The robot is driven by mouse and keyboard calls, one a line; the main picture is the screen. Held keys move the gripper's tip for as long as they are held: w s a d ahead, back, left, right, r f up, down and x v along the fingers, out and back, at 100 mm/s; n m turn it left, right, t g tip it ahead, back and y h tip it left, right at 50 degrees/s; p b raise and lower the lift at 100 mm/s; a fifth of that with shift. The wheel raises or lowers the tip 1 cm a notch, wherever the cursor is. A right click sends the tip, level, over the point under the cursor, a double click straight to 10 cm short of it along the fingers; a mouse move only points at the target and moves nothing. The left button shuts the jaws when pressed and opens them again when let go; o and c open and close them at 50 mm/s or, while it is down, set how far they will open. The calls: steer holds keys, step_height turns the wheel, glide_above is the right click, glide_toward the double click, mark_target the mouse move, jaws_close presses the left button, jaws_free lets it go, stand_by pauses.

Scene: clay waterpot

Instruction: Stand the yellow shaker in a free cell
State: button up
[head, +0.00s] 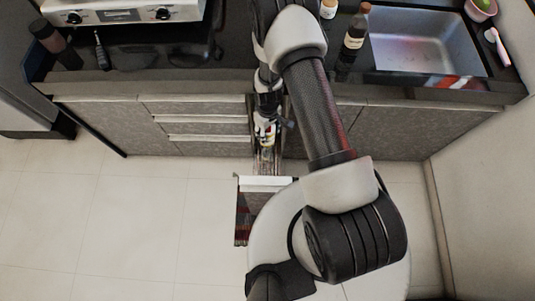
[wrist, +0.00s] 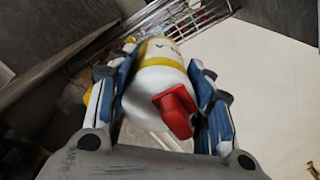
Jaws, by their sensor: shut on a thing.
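In the wrist view, the yellow shaker (wrist: 160,80) shows as a white body with a yellow band and a red part that faces the camera. My gripper (wrist: 162,62) is shut on it, with one blue-padded finger on each side. The shaker is tilted in this view. In the head view, my gripper (head: 266,132) is small and low in front of the cabinets, over a narrow pull-out rack (head: 264,182). Wire bars of the rack (wrist: 190,22) show beyond the shaker in the wrist view. The cells are mostly hidden, so I cannot tell which are free.
The dark counter holds a stove (head: 125,12), a dark bottle (head: 353,32) and a sink (head: 425,45). A pink bowl (head: 482,8) stands by the sink. Cabinet fronts flank the rack. The pale tiled floor (head: 150,225) is clear at left.

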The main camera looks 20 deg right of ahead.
step_height(320, 180, down, 18)
steer(key=b, duration=0.5)
steer(key=shift+b, duration=0.4)
steer(key=o, duration=1.2)
steer(key=shift+f, duration=0.1)
